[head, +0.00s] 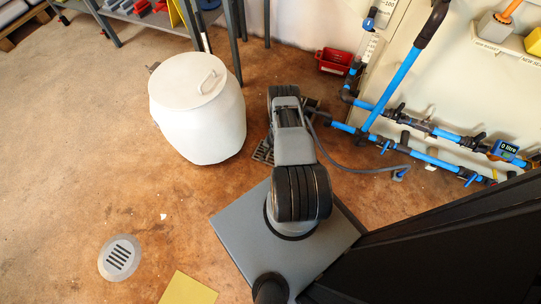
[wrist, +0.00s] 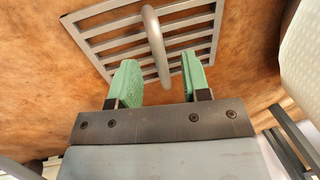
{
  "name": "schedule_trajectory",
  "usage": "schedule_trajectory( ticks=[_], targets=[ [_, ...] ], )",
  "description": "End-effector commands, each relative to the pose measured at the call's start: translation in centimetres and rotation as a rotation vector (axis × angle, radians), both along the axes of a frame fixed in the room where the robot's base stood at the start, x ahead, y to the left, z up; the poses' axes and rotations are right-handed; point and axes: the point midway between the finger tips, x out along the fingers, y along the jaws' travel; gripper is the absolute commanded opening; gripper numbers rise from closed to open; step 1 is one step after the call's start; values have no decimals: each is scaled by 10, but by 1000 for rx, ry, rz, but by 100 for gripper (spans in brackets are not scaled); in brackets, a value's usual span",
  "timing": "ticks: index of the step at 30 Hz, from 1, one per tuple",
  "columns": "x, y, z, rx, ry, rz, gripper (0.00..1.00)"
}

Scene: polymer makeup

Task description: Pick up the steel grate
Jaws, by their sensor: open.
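The steel grate (wrist: 86,50) lies flat on the brown floor, a square frame with parallel bars. Its curved handle (wrist: 152,30) rises from the middle in the wrist view. My gripper (wrist: 160,72) is open, with two green fingers pointing toward the grate. In the wrist view the near part of the handle appears between the fingers, with a gap on each side. I cannot tell whether the fingers are at its depth. In the head view only a corner of the grate (head: 263,153) shows beside my arm, which hides the rest.
A large white lidded drum (head: 197,115) stands close to the left of the grate. Blue pipes (head: 400,75) and a grey hose (head: 350,165) are on the right.

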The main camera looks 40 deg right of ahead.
Motion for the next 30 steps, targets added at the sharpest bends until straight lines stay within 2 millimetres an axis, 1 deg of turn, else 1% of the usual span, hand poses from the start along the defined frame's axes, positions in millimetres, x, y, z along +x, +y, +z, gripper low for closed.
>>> schedule_trajectory(
  ticks=[1,6,9,15,27,29,30],
  targets=[
    [1,1,-13,0,0,1,44],
    [4,3,-34,-1,-1,1,44],
    [5,4,-37,-1,0,0,44],
    [5,4,-34,0,1,-1,44],
    [4,4,-34,0,1,-1,5],
    [4,4,-34,0,1,-1,0],
    [4,4,-34,0,1,-1,0]
  ],
)
